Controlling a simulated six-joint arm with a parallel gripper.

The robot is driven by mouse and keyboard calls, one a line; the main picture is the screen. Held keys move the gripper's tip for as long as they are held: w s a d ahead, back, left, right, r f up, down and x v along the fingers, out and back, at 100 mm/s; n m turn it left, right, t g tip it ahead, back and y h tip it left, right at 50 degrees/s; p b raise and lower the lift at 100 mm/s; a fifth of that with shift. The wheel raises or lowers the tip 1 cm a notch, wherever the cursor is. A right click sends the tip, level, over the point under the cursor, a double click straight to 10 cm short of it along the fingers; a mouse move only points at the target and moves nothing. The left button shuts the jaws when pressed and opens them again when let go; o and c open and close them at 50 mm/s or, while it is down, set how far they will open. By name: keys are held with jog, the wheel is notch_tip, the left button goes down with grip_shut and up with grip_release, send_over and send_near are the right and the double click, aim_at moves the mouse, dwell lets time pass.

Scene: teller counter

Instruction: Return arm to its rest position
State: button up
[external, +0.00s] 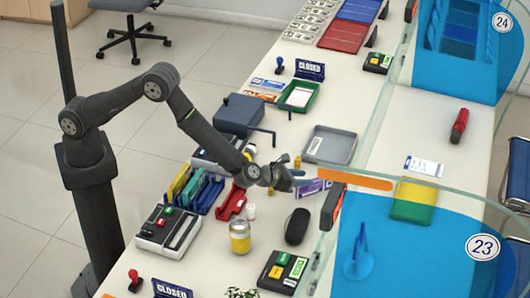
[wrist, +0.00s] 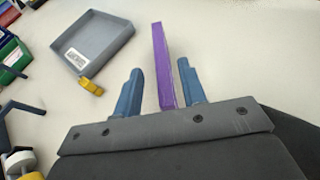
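My arm reaches from its column at the left over the counter in the external view, bent at the elbow, with my gripper (external: 291,181) low above the middle of the counter. In the wrist view my gripper (wrist: 159,68) has its two blue-grey fingers apart, so it is open. A narrow purple box (wrist: 162,50) shows between and beyond the fingers, with gaps visible on both sides. The purple box (external: 312,188) is just right of my gripper in the external view. I cannot tell how far the fingertips are from the box.
A grey tray (external: 330,146) lies beyond my gripper. Glass panels and an orange strip (external: 355,180) stand to the right. The air above is open.

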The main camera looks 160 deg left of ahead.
jog(key=x, duration=0.5)
jog(key=r, duration=0.4)
jog(key=shift+w+d+r, duration=0.15)
jog(key=shift+d+r, duration=0.1)
jog(key=shift+r, duration=0.15)
jog(key=w+d+r, duration=0.5)
jog(key=d+r, duration=0.2)
jog(key=d, duration=0.4)
jog(key=s+d+f+n+g+h, duration=0.1)
jog(key=s+d+n+g, duration=0.15)
jog(key=s+d, duration=0.45)
jog(key=s+d+n+g, duration=0.2)
jog(key=s+g, duration=0.1)
jog(key=s, duration=0.8)
jog(key=d+f+x, duration=0.1)
jog(key=f+x, duration=0.1)
jog(key=x, duration=1)
jog(key=shift+s+a+f, duration=0.15)
jog(key=shift+s+f, duration=0.25)
jog(key=shift+s, duration=0.05)
jog(key=shift+t, duration=0.25)
jog(key=shift+o, duration=1.1)
